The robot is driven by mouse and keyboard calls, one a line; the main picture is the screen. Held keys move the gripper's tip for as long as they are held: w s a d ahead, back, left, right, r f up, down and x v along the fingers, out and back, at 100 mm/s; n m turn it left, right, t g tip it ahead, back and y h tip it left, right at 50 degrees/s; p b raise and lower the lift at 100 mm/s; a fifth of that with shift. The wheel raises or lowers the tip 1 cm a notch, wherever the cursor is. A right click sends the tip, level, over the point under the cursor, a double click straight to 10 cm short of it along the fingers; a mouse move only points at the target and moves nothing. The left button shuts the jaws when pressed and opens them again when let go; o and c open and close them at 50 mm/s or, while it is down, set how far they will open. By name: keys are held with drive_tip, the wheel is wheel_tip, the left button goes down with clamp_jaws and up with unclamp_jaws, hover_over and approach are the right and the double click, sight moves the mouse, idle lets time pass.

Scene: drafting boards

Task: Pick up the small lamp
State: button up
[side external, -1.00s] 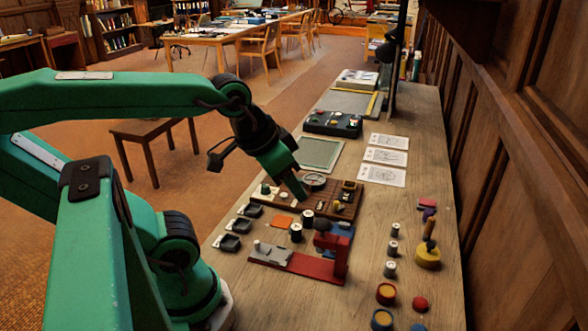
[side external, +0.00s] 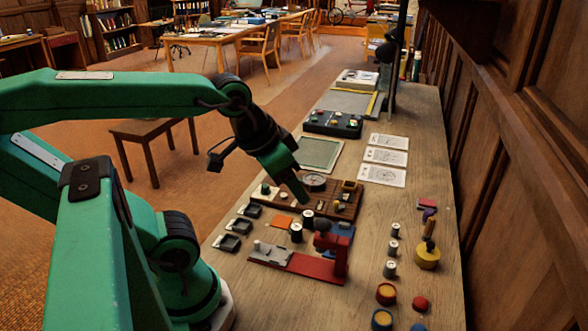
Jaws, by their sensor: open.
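My gripper (side external: 296,186) hangs over the brown wooden board (side external: 345,208) on the bench, its fingers pointing down and to the right. It is open and nothing shows between the fingers. No thing is plainly a small lamp. A dark shape like a lamp head on a post (side external: 386,52) stands at the far end of the bench, well away from my gripper. A small yellow-based piece with an upright stem (side external: 427,256) stands at the right. I cannot tell whether either is the small lamp.
A red and grey vise-like piece (side external: 312,265) lies in front of the board. Small black trays (side external: 230,243) are at its left. Several small cylinders (side external: 391,250) and round pots (side external: 386,294) stand at right. White cards (side external: 385,157) lie behind. A wood-panelled wall borders the right.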

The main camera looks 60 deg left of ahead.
drive_tip(key=shift+w+a, duration=0.1)
drive_tip(key=g, duration=0.6)
hover_over(297, 226)
wheel_tip(297, 226, down, 15)
drive_tip(key=shift+r, duration=0.2)
drive_tip(key=shift+f, duration=1.3)
drive_tip(key=shift+f, duration=0.1)
drive_tip(key=shift+f, duration=2.5)
drive_tip(key=c, duration=1.1)
